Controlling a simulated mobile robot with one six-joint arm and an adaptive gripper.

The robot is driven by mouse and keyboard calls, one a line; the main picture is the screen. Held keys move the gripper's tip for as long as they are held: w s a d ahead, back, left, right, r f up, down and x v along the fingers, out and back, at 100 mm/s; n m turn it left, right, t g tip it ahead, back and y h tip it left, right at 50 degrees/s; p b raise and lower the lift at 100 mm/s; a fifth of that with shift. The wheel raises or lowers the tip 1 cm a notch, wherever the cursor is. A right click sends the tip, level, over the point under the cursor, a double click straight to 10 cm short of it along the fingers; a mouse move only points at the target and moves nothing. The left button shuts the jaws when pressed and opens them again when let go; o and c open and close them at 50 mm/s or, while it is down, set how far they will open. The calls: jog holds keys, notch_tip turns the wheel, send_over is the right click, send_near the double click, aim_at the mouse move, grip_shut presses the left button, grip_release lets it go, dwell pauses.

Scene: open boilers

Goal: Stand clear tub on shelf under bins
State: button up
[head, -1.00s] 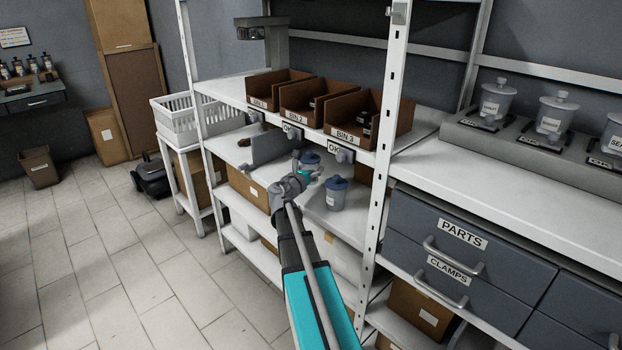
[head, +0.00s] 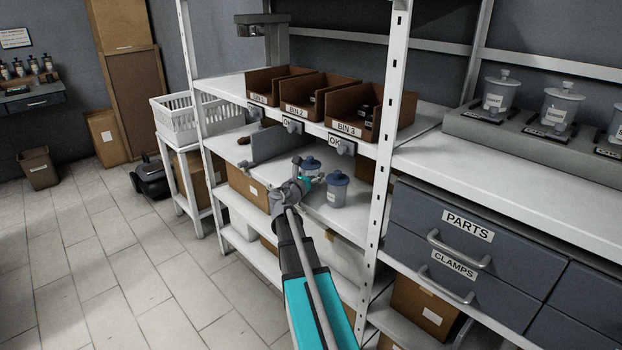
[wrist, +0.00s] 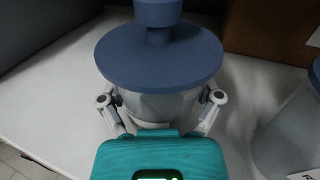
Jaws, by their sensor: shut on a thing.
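My gripper (head: 304,182) is shut on a clear tub with a blue lid and knob (head: 311,164). The tub is upright over the white shelf (head: 272,172) under the bins. In the wrist view the fingers (wrist: 160,112) clasp both sides of the tub (wrist: 158,104) below its lid. Its base is hidden, so I cannot tell whether it touches the shelf. A second blue-lidded tub (head: 336,190) stands just right of it, and its side shows at the right of the wrist view (wrist: 290,135).
Bin 1 (head: 258,97), bin 2 (head: 292,109) and bin 3 (head: 350,127) sit on the shelf above. A grey divider (head: 268,144) stands left of the held tub. A white upright post (head: 384,150) stands to the right. Drawers (head: 420,218) are beyond it.

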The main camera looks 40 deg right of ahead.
jog(key=shift+f, duration=0.1)
jog(key=o, duration=0.9)
jog(key=shift+r, duration=0.2)
jog(key=v, duration=1.2)
jog(key=shift+f, duration=0.1)
dwell(0.4)
